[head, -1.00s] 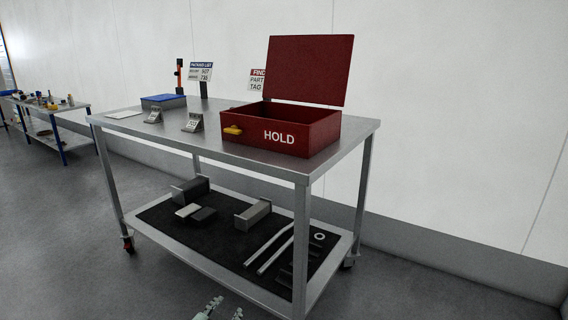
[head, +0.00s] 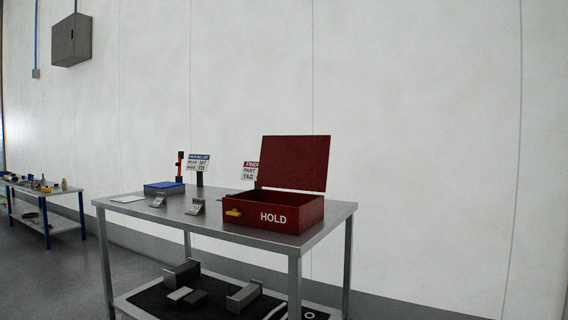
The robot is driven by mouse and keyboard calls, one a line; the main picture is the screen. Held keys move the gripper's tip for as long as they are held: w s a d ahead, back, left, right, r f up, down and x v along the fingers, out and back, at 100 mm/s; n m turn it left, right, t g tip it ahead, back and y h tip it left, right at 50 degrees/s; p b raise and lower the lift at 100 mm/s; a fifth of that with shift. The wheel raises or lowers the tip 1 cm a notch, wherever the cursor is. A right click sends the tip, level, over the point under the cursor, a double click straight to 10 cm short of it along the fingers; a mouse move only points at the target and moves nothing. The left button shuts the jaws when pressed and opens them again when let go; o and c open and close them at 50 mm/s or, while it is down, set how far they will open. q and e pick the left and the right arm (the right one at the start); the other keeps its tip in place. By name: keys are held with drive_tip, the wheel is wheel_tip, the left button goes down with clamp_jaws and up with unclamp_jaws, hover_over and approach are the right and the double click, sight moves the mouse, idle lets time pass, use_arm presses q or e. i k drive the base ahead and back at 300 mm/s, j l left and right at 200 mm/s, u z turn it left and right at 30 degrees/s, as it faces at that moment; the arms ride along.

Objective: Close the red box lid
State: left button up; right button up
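The red box (head: 297,217) stands on the right part of a metal cart's top, with white HOLD lettering and a yellow latch (head: 233,212) on its front. Its red lid (head: 294,163) is open, standing up at the back and leaning slightly. The inside of the box is mostly hidden by the front wall. Neither of my grippers shows in the head view.
The cart top (head: 253,236) also holds a blue-lidded box (head: 164,188), small metal label stands (head: 196,207) and sign cards (head: 199,162). Metal parts lie on its lower shelf. Another bench (head: 40,192) stands far left; a grey cabinet (head: 71,40) hangs on the wall.

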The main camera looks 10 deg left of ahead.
sight(289, 162)
drive_tip(key=u, duration=1.6)
drive_tip(key=l+u, duration=0.15)
drive_tip(key=u, duration=0.25)
drive_tip(key=l+u, duration=0.15)
drive_tip(key=u, duration=0.25)
drive_tip(key=l+u, duration=0.15)
drive_tip(key=u, duration=0.2)
drive_tip(key=k+l, duration=0.1)
drive_tip(key=l, duration=0.5)
drive_tip(key=k+l, duration=0.1)
drive_tip(key=l, duration=0.45)
drive_tip(key=k+l, duration=0.1)
drive_tip(key=l, duration=0.5)
drive_tip(key=k+l, duration=0.1)
drive_tip(key=l, duration=0.45)
drive_tip(key=k+l, duration=0.1)
drive_tip(key=l, duration=0.5)
drive_tip(key=k+l, duration=0.1)
drive_tip(key=l, duration=0.45)
drive_tip(key=k+l, duration=0.1)
drive_tip(key=l, duration=0.5)
drive_tip(key=k+l, duration=0.1)
drive_tip(key=l, duration=0.45)
drive_tip(key=k+l, duration=0.1)
drive_tip(key=l, duration=0.85)
drive_tip(key=k+l, duration=0.1)
drive_tip(key=l, duration=0.85)
